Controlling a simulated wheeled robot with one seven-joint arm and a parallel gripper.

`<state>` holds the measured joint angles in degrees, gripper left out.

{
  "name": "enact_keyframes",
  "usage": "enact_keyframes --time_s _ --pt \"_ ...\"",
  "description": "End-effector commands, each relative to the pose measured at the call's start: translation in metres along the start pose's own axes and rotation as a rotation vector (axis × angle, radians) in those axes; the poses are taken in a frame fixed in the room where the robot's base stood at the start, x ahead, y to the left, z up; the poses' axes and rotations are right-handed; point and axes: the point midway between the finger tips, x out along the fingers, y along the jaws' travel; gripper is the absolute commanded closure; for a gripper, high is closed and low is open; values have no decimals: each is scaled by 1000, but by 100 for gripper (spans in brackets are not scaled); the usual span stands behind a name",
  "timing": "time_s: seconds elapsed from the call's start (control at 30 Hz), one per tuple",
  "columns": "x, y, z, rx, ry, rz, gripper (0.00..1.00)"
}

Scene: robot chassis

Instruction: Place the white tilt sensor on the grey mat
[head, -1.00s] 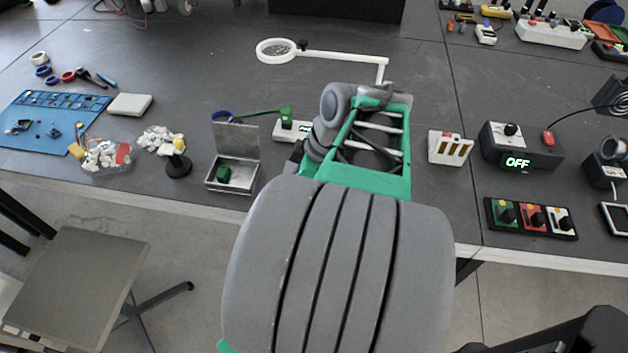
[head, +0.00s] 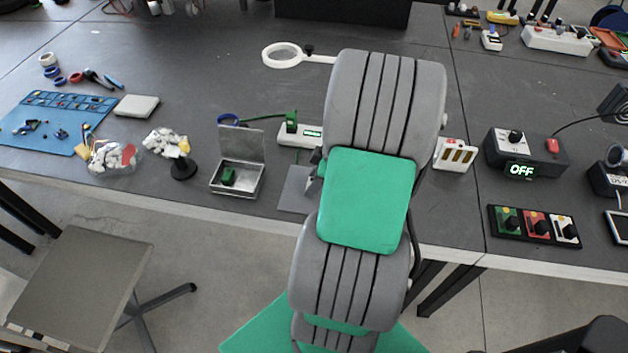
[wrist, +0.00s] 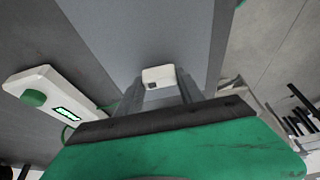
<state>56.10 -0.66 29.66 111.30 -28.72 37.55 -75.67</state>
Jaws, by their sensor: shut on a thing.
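The white tilt sensor (wrist: 158,75) is a small white block with a dark spot on its face, in the wrist view. My gripper (wrist: 161,86) is shut on it, one finger on each side. The grey mat (wrist: 145,28) fills the upper middle of the wrist view, behind the sensor. Whether the sensor touches the mat or hangs above it, I cannot tell. In the head view the grey mat (head: 293,190) shows partly at the bench's front edge, left of my arm. My arm hides the sensor and most of my gripper there.
A white device with a lit green display (head: 300,134) stands just behind the mat; the wrist view shows it left (wrist: 45,92). An open metal box (head: 237,177) holding a green piece stands left of the mat. A white slotted block (head: 455,154) stands right of my arm.

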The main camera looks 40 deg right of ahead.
Motion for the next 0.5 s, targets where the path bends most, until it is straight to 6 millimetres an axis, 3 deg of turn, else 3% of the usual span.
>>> enact_keyframes --time_s 0.07,0.1,0.37,0.5 --pt "4 0 1 0 0 -1 94" --pt "4 0 1 0 0 0 55" --pt "2 0 1 0 0 -1 34" --pt "2 0 1 1 0 -1 34"
